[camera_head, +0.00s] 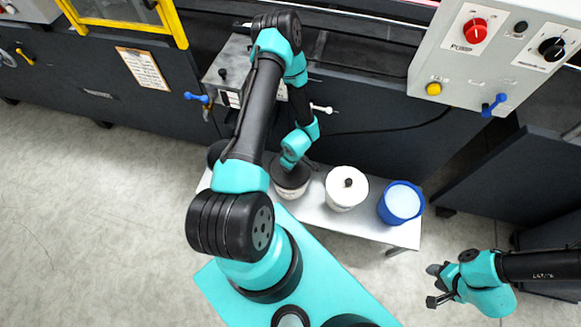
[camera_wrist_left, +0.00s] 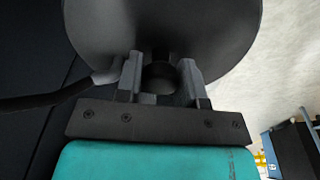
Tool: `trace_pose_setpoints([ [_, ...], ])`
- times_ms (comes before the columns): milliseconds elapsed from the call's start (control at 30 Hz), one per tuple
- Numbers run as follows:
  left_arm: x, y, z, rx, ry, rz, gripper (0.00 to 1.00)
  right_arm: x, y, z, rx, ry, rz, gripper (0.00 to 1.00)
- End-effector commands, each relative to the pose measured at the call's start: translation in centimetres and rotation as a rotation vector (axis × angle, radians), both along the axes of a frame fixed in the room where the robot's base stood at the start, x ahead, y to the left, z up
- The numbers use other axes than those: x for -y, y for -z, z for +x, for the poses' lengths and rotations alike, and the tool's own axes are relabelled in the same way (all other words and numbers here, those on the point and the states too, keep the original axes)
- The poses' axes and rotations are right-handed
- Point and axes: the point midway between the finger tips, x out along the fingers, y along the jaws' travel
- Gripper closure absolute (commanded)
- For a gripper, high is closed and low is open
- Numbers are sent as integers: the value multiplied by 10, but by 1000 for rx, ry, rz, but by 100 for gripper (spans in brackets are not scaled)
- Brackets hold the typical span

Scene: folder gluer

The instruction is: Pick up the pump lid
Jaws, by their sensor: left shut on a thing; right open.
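The pump lid is a dark round disc (camera_head: 289,179) with a knob. In the head view it is over a white pot (camera_head: 292,194) on the low bench. My left gripper (camera_head: 296,163) is at its top, partly hidden by my own wrist. In the left wrist view the fingers (camera_wrist_left: 160,80) are closed on the knob, and the dark lid (camera_wrist_left: 105,28) fills the top of the picture. I cannot tell whether the lid touches the pot's rim. My right gripper (camera_head: 434,286) is open and empty at the lower right, over the floor.
The bench (camera_head: 318,213) also carries a white bucket (camera_head: 345,198) with a dark knob on top and a blue bucket (camera_head: 384,207) with pale contents. A dark round thing (camera_head: 215,152) stands at its left end. The machine and control box (camera_head: 450,70) stand behind. Floor at left is clear.

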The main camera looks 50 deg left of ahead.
Motion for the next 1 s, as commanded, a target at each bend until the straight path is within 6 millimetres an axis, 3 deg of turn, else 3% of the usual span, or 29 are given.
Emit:
trace_pose_setpoints([
  [600, 0, -124, 1, 3, -2, 1, 98, 0, 0, 0, 0, 0, 0, 57],
  [800, 0, -144, 1, 2, -1, 1, 98, 0, 0, 0, 0, 0, 0, 57],
  [1000, 0, -150, 0, 1, -1, 0, 98, 0, 0, 0, 0, 0, 0, 57],
])
